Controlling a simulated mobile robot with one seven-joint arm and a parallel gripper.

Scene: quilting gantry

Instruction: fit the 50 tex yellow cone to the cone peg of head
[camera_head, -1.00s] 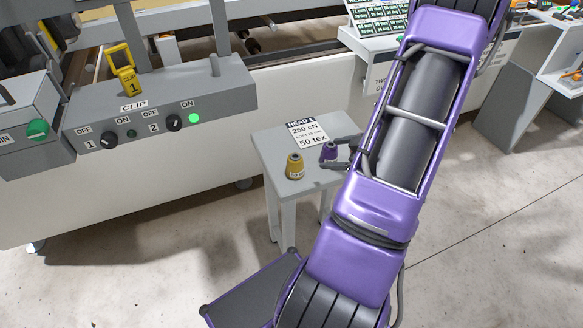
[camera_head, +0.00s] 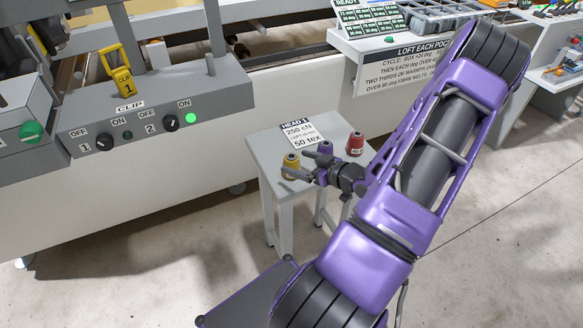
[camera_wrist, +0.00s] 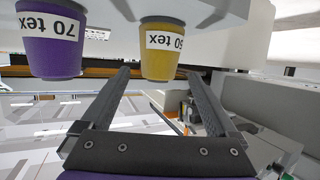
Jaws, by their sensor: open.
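The yellow cone (camera_head: 291,166) stands upright at the left front of a small grey table (camera_head: 262,146). In the wrist view the yellow cone (camera_wrist: 161,50) shows a label ending in "0 tex", its first digit unclear, and appears upside down just beyond and between the fingertips. My gripper (camera_head: 296,168) is at the cone in the head view, partly covering its surroundings; it also shows in the wrist view (camera_wrist: 163,84) with its fingers apart and nothing held. Whether a finger touches the cone I cannot tell. The cone peg of the head is not identifiable.
A purple cone (camera_head: 325,148), labelled 70 tex in the wrist view (camera_wrist: 52,45), stands close beside the yellow one. A red cone (camera_head: 355,143) stands to its right. A HEAD 1 card (camera_head: 299,133) reads 250 cN, 50 tex. A grey control box (camera_head: 140,110) carries a yellow clip tag (camera_head: 121,82).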

